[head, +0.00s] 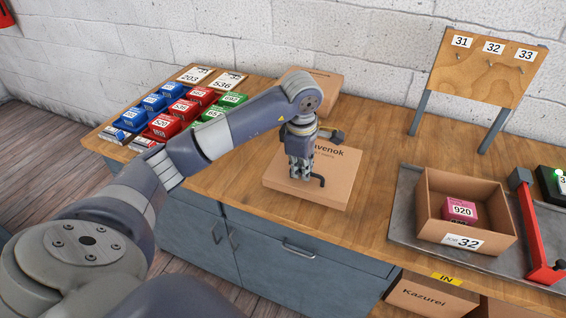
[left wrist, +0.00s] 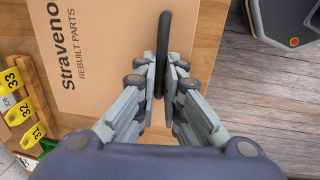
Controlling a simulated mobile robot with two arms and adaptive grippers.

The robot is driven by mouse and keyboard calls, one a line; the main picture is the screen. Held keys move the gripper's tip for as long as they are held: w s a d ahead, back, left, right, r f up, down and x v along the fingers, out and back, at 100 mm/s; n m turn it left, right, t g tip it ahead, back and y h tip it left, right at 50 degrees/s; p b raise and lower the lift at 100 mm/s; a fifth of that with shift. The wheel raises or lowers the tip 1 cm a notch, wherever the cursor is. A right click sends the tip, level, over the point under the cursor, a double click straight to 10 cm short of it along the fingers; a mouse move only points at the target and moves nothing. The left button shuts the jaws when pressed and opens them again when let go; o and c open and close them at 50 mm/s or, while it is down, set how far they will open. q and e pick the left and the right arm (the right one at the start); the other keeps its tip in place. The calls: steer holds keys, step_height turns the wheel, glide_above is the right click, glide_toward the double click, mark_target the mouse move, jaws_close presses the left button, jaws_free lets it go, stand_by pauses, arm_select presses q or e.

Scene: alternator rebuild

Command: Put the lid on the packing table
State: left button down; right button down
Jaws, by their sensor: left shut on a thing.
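The lid (head: 340,183) is a flat cardboard piece printed "Stravenok Rebuilt Parts", with a black handle on top. It lies level at the wooden table; I cannot tell whether it touches the top or hangs just above. My left gripper (head: 301,176) points down over it. In the left wrist view the gripper (left wrist: 163,85) is shut on the black handle (left wrist: 163,30), and the printed lid (left wrist: 110,50) fills the upper left. My right gripper is not in view.
Blue, red and green numbered boxes (head: 182,108) stand at the left. A cardboard box (head: 322,82) stands behind the arm. An open box labelled 32 (head: 425,208) holds a pink 920 box on a grey mat at right. A board (head: 487,75) numbered 31 to 33 stands behind.

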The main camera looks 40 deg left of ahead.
mark_target(282, 167)
arm_select(q)
steer(key=a, duration=0.2)
steer(key=a+p, duration=0.1)
steer(key=a, duration=0.3)
steer(key=shift+w+a+f+p, duration=0.35)
steer(key=shift+a, duration=0.05)
step_height(282, 167, down, 3)
steer(key=shift+r+p, duration=0.1)
steer(key=shift+p, duration=0.65)
steer(key=shift+f, duration=0.35)
steer(key=c, duration=1.7)
jaws_free()
steer(key=shift+r, duration=0.1)
step_height(282, 167, up, 12)
steer(key=s+b, duration=0.1)
steer(key=b, duration=0.1)
steer(key=shift+s+d, duration=0.2)
steer(key=shift+s, duration=0.15)
